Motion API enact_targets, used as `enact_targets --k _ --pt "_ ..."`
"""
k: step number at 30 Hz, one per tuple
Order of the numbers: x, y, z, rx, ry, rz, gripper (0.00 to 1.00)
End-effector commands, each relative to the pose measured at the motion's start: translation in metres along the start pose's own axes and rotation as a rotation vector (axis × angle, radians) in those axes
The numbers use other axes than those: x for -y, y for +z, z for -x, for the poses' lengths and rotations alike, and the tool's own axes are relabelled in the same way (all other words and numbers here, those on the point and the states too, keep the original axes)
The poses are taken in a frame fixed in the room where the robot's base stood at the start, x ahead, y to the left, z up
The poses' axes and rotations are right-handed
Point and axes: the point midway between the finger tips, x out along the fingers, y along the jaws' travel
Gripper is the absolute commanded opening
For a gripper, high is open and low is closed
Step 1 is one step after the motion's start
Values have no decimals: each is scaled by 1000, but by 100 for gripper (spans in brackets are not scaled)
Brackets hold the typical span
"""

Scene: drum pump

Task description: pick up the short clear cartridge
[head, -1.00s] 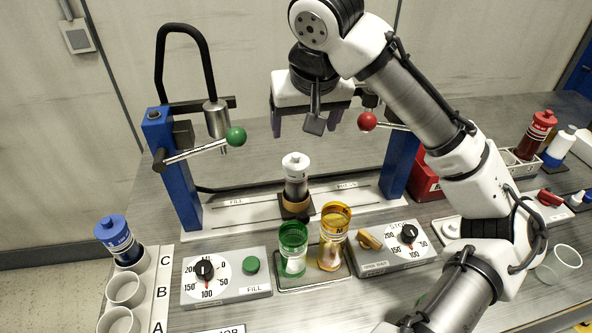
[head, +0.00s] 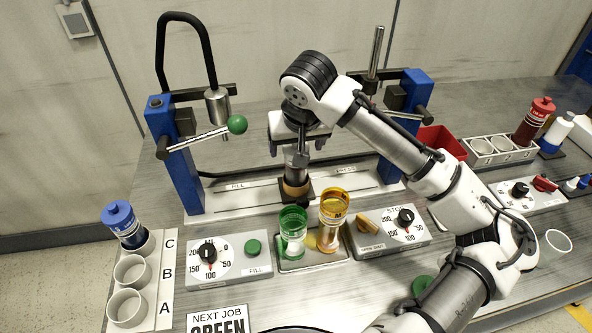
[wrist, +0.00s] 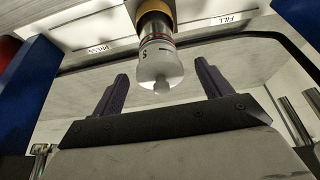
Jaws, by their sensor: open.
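The short clear cartridge, with a white cap and dark lower part, stands upright in a brown-orange ring on the rail between the two blue posts. In the head view only its lower part (head: 296,174) shows below my gripper (head: 298,147). In the wrist view the cartridge (wrist: 156,57) appears inverted, its white cap in the gap between my two dark fingers. My gripper (wrist: 160,84) is open, above the cartridge, with space visible on both sides of the cap. I cannot tell how deep the fingers reach along it.
A green cup (head: 292,228) and an amber cup (head: 333,215) stand in a tray in front. The left post (head: 173,155) carries a green-knobbed lever (head: 236,125); the right post (head: 410,125) stands close to my arm. Dial boxes flank the tray. A blue-capped bottle (head: 121,222) stands in holder C.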

Motion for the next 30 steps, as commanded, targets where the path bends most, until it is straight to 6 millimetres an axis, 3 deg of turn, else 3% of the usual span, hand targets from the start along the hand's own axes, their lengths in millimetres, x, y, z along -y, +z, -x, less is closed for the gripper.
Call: enact_targets --k 4,11,26,30 --pt "0 0 -14 0 0 -1 78" --pt "0 0 -17 1 0 -1 78" --pt "0 0 -17 0 0 -1 15" --pt "0 0 -17 -1 0 -1 12"
